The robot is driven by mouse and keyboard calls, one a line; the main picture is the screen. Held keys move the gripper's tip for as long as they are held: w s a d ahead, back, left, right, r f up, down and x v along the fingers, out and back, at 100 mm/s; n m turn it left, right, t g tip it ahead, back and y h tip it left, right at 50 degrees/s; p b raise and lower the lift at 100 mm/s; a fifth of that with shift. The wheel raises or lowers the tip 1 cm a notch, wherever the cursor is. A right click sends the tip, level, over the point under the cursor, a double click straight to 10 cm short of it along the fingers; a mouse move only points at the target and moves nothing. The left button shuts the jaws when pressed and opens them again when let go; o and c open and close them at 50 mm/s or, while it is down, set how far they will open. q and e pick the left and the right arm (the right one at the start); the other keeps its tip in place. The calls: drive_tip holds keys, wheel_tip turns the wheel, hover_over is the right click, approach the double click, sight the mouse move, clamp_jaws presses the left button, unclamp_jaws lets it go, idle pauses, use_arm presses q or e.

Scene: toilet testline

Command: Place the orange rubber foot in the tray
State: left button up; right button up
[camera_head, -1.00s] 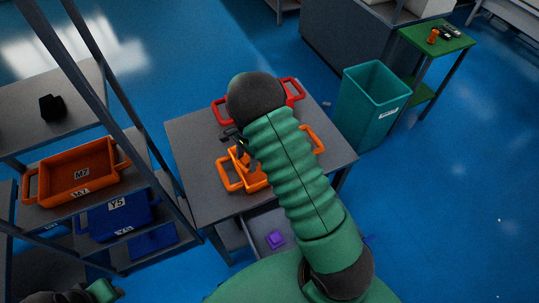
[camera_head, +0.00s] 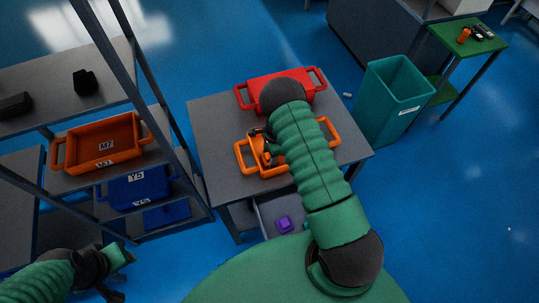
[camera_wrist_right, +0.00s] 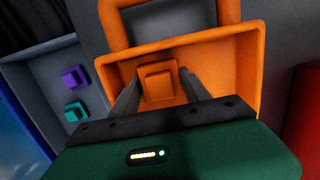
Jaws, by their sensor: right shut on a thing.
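The orange tray (camera_head: 243,160) with looped handles stands on the grey table, partly hidden by my right arm. It also shows in the right wrist view (camera_wrist_right: 245,75). My right gripper (camera_wrist_right: 160,76) reaches into this tray, its two dark fingers on either side of the squarish orange rubber foot (camera_wrist_right: 157,85). The gripper is shut on the foot. I cannot tell if the foot touches the tray floor. In the head view the right gripper (camera_head: 265,137) is small and dark over the tray. My left gripper (camera_head: 112,290) is at the lower left, away from the table, its jaws unclear.
A red tray (camera_head: 243,98) stands behind on the same table (camera_head: 215,130). Below is an open drawer (camera_head: 266,212) with a purple block (camera_head: 284,223). A shelf rack with orange and blue bins (camera_head: 138,192) is left; a teal bin (camera_head: 375,105) stands right.

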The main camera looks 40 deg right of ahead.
drive_tip(key=o, duration=1.5)
drive_tip(key=shift+c, duration=0.2)
